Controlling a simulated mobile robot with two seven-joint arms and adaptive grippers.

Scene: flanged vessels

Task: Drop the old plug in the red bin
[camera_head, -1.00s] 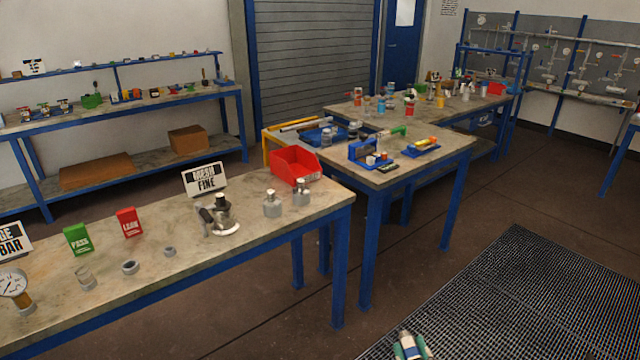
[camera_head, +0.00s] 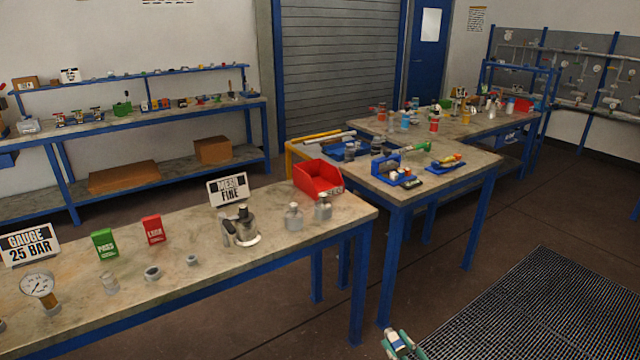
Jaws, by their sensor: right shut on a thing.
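The red bin (camera_head: 305,182) stands on the near bench (camera_head: 180,278), by its far right end, with its open top showing. My right gripper (camera_head: 398,344) is at the bottom edge, right of the near bench, well below and right of the bin. Its green fingers are shut on a small pale piece, partly cut off by the frame; I cannot tell for sure that it is the old plug. My left gripper is not in view.
Two small metal vessels (camera_head: 293,217) and a larger flanged vessel (camera_head: 241,229) stand near the bin. A MESH FINE sign (camera_head: 228,188), green and red cards and a gauge (camera_head: 39,287) stand further left. A floor grating (camera_head: 530,315) lies at right.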

